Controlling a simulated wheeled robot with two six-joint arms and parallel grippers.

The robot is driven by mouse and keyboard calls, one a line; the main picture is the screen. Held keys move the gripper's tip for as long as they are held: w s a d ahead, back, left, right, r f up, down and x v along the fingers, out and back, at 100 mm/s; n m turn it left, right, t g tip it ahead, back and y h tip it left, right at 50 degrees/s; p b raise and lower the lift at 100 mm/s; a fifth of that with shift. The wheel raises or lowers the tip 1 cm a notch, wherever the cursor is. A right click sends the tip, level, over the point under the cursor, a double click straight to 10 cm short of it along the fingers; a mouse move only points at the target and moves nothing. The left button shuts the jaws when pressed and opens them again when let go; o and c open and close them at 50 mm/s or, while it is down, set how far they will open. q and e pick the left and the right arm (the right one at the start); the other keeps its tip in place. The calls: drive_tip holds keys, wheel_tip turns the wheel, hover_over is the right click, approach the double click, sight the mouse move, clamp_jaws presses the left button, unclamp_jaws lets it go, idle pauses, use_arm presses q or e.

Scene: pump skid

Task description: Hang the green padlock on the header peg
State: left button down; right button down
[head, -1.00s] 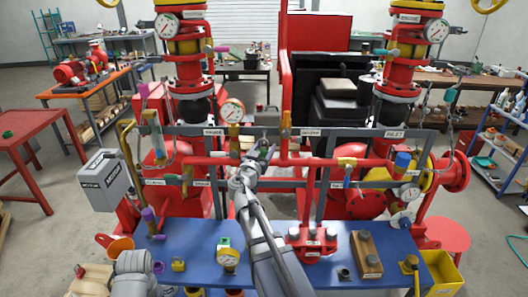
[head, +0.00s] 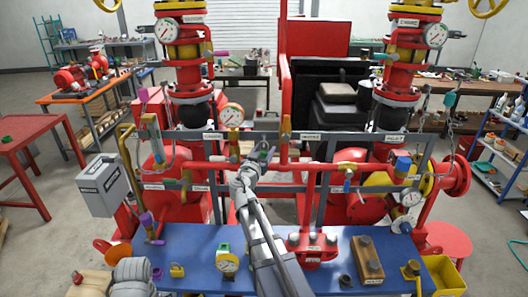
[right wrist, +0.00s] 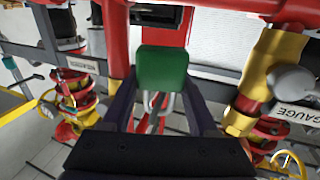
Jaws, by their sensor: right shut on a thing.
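My right gripper (head: 259,155) is shut on the green padlock (right wrist: 163,70) in front of the grey cross rail. In the right wrist view the padlock's green body sits between the two dark fingers (right wrist: 160,88), with its pale metal shackle pointing toward the camera. In the head view the padlock is small and mostly hidden by the gripper. The label that seems to read HEADER (head: 311,137) is on the rail, right of the gripper. I cannot make out the header peg itself. The padlock looks clear of the rail. My left gripper is not visible.
Red pipes and the grey rail (head: 350,136) lie close around the gripper. A GAUGE label (right wrist: 297,115) and a brass fitting (right wrist: 284,60) are at the right in the wrist view.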

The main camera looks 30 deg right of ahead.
drive_tip(key=shift+c, duration=0.4)
unclamp_jaws()
drive_tip(key=v, duration=0.8)
drive_tip(key=shift+d, duration=0.1)
